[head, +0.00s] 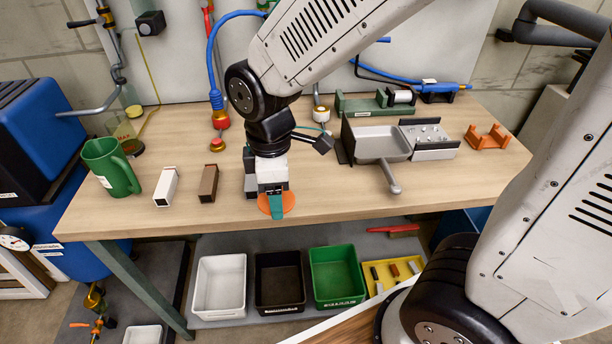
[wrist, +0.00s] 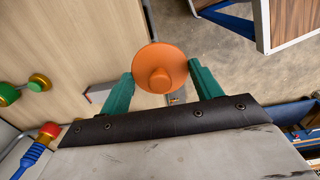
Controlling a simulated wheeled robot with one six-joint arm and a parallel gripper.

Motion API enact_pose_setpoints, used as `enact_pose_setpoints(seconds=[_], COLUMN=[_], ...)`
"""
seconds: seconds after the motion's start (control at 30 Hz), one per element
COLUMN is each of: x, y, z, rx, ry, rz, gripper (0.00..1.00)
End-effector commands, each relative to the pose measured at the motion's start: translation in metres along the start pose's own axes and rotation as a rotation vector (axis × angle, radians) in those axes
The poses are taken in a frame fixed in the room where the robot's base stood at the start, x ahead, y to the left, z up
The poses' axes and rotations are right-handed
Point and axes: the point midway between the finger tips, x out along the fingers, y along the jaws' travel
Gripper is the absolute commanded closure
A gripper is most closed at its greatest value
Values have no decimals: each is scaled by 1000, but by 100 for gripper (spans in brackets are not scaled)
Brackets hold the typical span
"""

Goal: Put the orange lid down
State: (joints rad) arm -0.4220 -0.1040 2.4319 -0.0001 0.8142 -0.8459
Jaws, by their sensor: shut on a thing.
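The orange lid (wrist: 160,68) is a round disc with a raised knob in its middle. My gripper (wrist: 160,82) has its two green fingers closed on opposite sides of the lid. In the head view the lid (head: 288,202) shows as an orange disc behind and around the green finger of my gripper (head: 276,205), at the front edge of the wooden bench (head: 330,205). Whether the lid touches the bench or hangs above it, I cannot tell.
A green jug (head: 112,168), a white block (head: 166,186) and a brown block (head: 208,183) stand left of my gripper. White (head: 219,292), black (head: 279,290) and green (head: 338,283) bins sit below.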

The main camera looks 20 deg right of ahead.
Motion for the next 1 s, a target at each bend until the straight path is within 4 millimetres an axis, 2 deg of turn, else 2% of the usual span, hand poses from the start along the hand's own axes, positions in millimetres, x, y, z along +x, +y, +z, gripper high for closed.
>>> enact_pose_setpoints(seconds=[0.07, 0.17, 0.6, 0.7, 0.83, 1.0], x=[8, 12, 23, 25, 26, 34], y=[-7, -1, 94, 111, 123, 125], z=[-7, -5, 54, 65, 72, 74], rx=[7, 18, 19, 17, 13, 11], ry=[-2, 0, -1, 0, 0, -1], rz=[-2, 0, -1, -1, 0, -2], gripper=[58, 58, 58, 58, 58, 58])
